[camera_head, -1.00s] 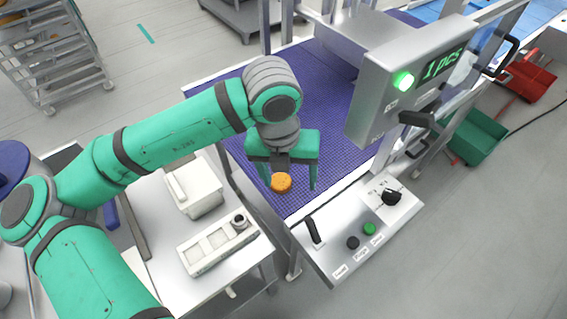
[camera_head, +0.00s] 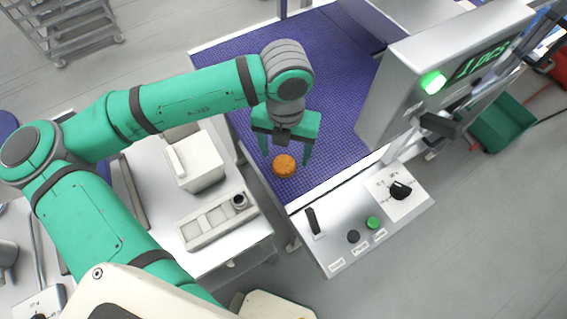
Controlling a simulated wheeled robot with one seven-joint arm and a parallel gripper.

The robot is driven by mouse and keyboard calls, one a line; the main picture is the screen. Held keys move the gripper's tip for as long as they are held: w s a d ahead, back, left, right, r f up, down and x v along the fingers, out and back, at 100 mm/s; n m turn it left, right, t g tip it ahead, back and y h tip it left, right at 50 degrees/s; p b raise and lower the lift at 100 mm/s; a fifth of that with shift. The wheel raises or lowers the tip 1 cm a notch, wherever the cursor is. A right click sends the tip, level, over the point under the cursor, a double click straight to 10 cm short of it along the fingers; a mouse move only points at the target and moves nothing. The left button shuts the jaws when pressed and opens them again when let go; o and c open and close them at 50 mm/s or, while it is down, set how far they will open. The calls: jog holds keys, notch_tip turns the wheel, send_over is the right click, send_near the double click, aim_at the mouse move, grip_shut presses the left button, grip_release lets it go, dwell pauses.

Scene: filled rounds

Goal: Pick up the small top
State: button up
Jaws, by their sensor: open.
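The small top (camera_head: 284,166) is an orange-brown round piece on the blue-purple conveyor belt (camera_head: 330,120), near its front end. My gripper (camera_head: 286,158) points down over the belt with its two green fingers spread apart. The round shows between and slightly in front of the fingertips. Nothing is held. I cannot tell exactly how high the fingertips are above the belt.
A control panel (camera_head: 362,222) with a lever, buttons and a knob stands at the belt's front end. A grey display box (camera_head: 440,75) reading "1 pcs" rises at the right. A table (camera_head: 150,165) with a white box (camera_head: 195,163) and a tray (camera_head: 218,220) is at the left.

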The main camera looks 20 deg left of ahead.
aim_at(285, 164)
jog(key=f, duration=0.3)
jog(key=shift+s+f, duration=0.25)
jog(key=shift+f, duration=0.05)
jog(key=shift+w+f, duration=0.1)
jog(key=shift+f, duration=0.35)
jog(key=shift+w, duration=0.15)
jog(key=c, duration=0.3)
jog(key=shift+s+a, duration=0.2)
jog(key=shift+a, duration=0.05)
jog(key=c, duration=0.6)
jog(key=shift+o, duration=0.2)
jog(key=shift+d, duration=0.2)
jog(key=shift+d+r, duration=0.1)
jog(key=shift+r, duration=0.1)
